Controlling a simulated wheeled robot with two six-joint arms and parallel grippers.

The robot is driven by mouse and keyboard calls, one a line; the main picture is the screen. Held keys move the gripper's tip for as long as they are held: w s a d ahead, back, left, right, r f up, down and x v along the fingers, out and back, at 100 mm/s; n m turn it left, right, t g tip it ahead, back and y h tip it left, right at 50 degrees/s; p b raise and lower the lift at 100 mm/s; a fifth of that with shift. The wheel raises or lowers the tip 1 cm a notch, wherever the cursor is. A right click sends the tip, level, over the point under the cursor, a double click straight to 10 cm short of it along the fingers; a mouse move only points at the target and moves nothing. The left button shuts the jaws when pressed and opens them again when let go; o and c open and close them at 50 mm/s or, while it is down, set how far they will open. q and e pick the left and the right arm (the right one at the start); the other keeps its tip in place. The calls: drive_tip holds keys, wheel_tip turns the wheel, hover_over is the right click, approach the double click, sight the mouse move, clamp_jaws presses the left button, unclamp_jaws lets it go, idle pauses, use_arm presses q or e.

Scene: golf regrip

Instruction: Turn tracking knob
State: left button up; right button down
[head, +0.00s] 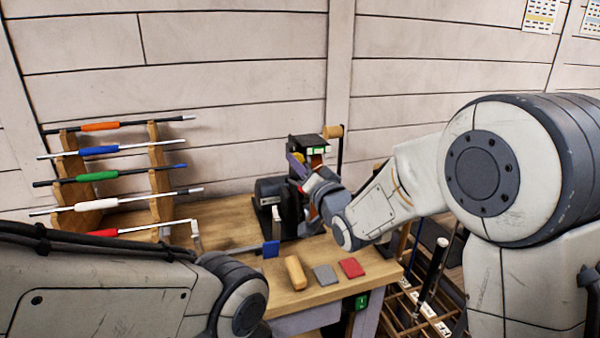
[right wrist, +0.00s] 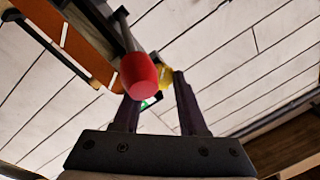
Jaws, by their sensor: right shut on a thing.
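A dark machine (head: 307,143) with a small green display stands at the back of the wooden bench. My right gripper (head: 298,167) reaches in front of it from the right; its fingertips are small here. In the right wrist view, a yellow knob (right wrist: 166,78) shows between the fingertips of my right gripper (right wrist: 158,78), which is shut on it. A red knob (right wrist: 139,76) on a dark stem is nearer the camera and covers the left fingertip. The yellow knob's mount is hidden. My left arm crosses the lower left of the head view; its gripper is out of view.
A wooden rack (head: 160,175) at the left holds several clubs with coloured grips. A tan cylinder (head: 295,272), a grey pad (head: 326,276) and a red pad (head: 351,268) lie on the bench (head: 235,228) near its front. Another rack stands at the lower right.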

drive_tip(key=shift+m, duration=0.3)
drive_tip(key=shift+c, duration=2.3)
unclamp_jaws()
drive_tip(key=b+v, duration=0.2)
drive_tip(key=v, duration=0.8)
drive_tip(key=shift+s, duration=0.3)
drive_tip(key=shift+d, duration=0.1)
